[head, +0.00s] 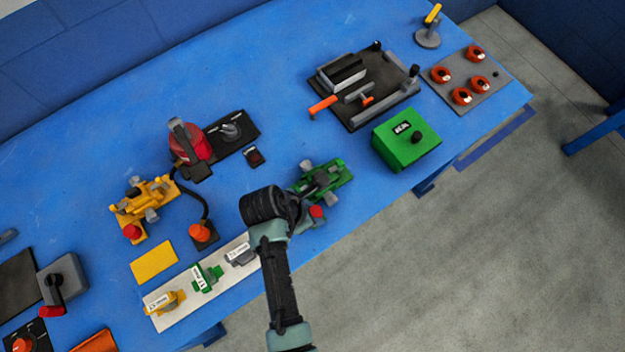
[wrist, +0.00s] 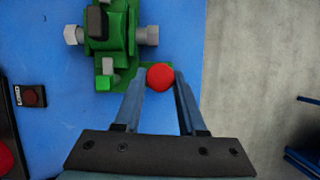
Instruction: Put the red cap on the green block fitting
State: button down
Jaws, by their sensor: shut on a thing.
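The red cap (wrist: 160,77) sits between the two fingertips of my gripper (wrist: 159,79), which is shut on it. The cap also shows in the head view (head: 316,211), at the near lower side of the green block (head: 335,177). In the wrist view the green block (wrist: 119,45) stands just beyond and left of the cap, with grey fittings (wrist: 148,35) (wrist: 73,35) on its two sides. The cap appears over or beside the lower right corner of the green base. I cannot tell whether it touches a fitting. My wrist hides part of this area in the head view.
A white strip with labelled parts (head: 225,273) lies left of my arm. A yellow block (head: 143,205) and a red device (head: 190,145) stand further left. A green box (head: 405,140) is at the right, close to the blue table's front edge. Bare table lies between.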

jog(key=shift+f+p, duration=0.35)
jog(key=shift+f, duration=0.5)
dwell(1.5)
jog(key=shift+c, duration=0.4)
grip_release()
jog(key=shift+a+r, duration=0.1)
dwell(0.4)
jog(key=shift+w+r+p, duration=0.15)
jog(key=shift+r+p, duration=0.6)
jog(key=shift+p, duration=0.1)
notch_tip(320, 180, up, 6)
jog(key=p, duration=0.7)
jog(key=shift+f, duration=0.1)
